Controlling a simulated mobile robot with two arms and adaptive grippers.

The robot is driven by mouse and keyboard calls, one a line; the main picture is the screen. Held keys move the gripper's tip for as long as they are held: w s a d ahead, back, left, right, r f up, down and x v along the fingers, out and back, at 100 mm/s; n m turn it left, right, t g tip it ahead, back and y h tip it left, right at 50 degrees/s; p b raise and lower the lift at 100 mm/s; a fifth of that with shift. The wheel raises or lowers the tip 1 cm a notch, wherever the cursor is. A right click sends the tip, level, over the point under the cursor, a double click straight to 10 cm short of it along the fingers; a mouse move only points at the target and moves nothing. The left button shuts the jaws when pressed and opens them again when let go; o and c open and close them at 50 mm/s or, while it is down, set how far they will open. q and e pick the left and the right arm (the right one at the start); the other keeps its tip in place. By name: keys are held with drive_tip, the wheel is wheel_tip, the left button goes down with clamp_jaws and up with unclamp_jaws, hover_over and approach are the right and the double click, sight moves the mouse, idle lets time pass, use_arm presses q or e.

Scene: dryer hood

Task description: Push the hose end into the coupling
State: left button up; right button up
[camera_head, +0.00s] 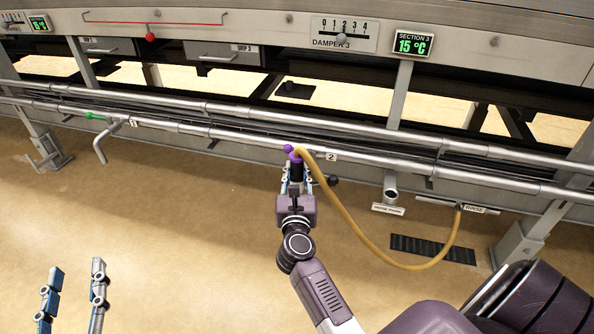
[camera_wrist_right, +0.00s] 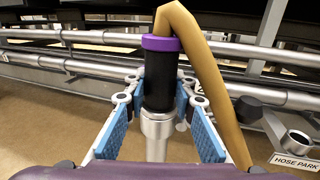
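The hose end is a black cylinder (camera_wrist_right: 160,85) with a purple collar (camera_wrist_right: 160,43). In the head view its collar (camera_head: 296,157) is at the rail near label 2. The tan hose (camera_head: 345,215) bends over from it. In the wrist view, a silver cylinder (camera_wrist_right: 156,130) continues below the black part; whether this is the coupling, and how deep any fit is, I cannot tell. My right gripper (camera_head: 297,178) is around the hose end, one finger on each side, with apparent gaps between pads and black body. My left gripper (camera_head: 74,280) is open and empty at lower left.
The hose runs down to the rinse outlet (camera_head: 460,208). An empty hose park tube (camera_head: 390,188) is right of my right gripper, beyond a black knob (camera_head: 332,180). Long metal rails (camera_head: 210,130) cross behind. A bent pipe (camera_head: 100,150) with a green lever (camera_head: 92,116) is at left. The floor in front is clear.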

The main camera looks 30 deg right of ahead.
sight(297, 176)
drive_tip(key=o, duration=0.5)
drive_tip(key=shift+s+a+f, duration=0.1)
drive_tip(key=shift+s, duration=0.05)
drive_tip(key=v, duration=0.7)
drive_tip(key=shift+s+a, duration=0.1)
